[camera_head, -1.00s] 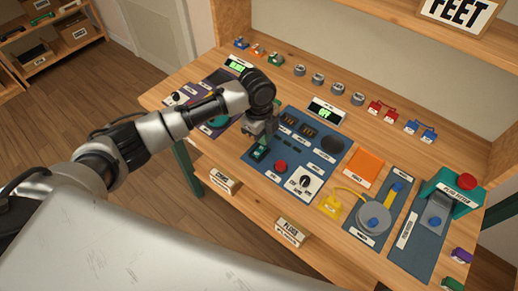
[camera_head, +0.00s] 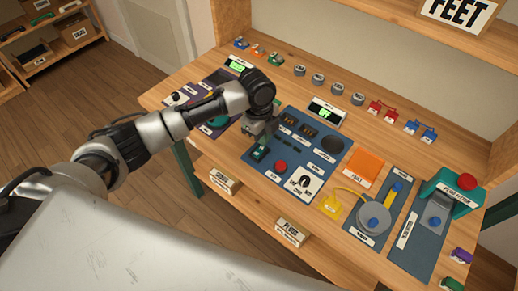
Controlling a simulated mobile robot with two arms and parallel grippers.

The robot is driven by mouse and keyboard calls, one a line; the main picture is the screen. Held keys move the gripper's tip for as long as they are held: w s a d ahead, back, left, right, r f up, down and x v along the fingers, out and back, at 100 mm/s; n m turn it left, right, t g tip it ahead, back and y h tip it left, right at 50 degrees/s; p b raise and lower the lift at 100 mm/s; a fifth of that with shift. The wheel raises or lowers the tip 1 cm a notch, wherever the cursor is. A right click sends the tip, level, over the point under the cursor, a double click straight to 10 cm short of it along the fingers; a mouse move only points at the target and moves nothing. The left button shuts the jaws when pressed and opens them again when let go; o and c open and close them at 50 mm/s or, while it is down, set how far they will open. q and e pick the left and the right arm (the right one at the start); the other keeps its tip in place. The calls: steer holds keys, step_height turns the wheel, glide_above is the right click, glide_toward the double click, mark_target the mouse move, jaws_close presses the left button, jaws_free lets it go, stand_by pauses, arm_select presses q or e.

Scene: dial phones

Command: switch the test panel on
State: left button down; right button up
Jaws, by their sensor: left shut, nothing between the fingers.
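The blue test panel (camera_head: 284,168) lies on the wooden bench in the middle of the head view. It carries a dark green switch (camera_head: 259,153) at its left front, a red button (camera_head: 281,167), a dial knob (camera_head: 304,182) on a white plate and a dark round disc (camera_head: 332,145). A small display (camera_head: 325,112) with green characters stands behind it; its text is too small to read surely. My left gripper (camera_head: 265,137) is shut and empty, pointing down just above and behind the green switch. I cannot tell whether it touches the switch. My right gripper is out of view.
Left of the panel is a darker panel (camera_head: 198,94), partly behind my left arm. To the right are an orange pad (camera_head: 365,167), a grey round device (camera_head: 373,219) and a teal-topped unit (camera_head: 453,188) with a red button. Grey knobs and coloured connectors line the back.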

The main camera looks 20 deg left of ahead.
mark_target(262, 146)
arm_select(q)
steer(key=shift+f+b, duration=0.55)
steer(key=shift+f, duration=0.75)
stand_by(0.8)
steer(key=shift+r, duration=0.15)
step_height(262, 146, up, 7)
steer(key=p, duration=0.7)
steer(key=shift+p, duration=0.4)
